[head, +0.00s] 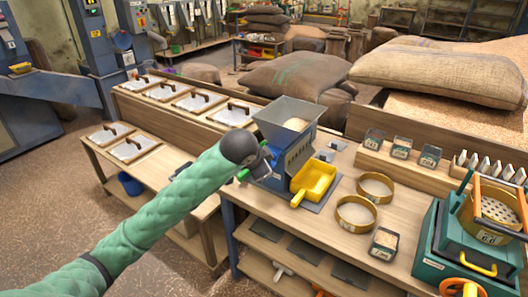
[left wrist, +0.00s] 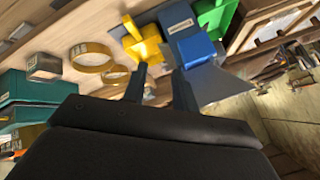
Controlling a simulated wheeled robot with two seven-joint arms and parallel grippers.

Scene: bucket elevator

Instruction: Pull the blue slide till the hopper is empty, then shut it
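The grey hopper (head: 284,112) stands on the bench, with tan grain (head: 295,124) visible in its mouth. Below it is a blue body (head: 295,153), and a yellow scoop-like tray (head: 317,179) sits in front. In the left wrist view the blue body (left wrist: 194,48) and yellow tray (left wrist: 143,42) lie beyond my fingers. I cannot pick out the blue slide; my wrist hides part of the blue body's left side. My left gripper (head: 262,166) is beside that side; in the left wrist view its two dark fingers (left wrist: 160,84) are apart with nothing visibly held. My right gripper is out of view.
Two brass sieve rings (head: 356,213) and a small labelled box (head: 384,243) stand right of the tray. A teal machine (head: 450,245) fills the bench's right end. Lidded bins (head: 196,101) line the back left, and sacks (head: 300,75) lie behind the hopper.

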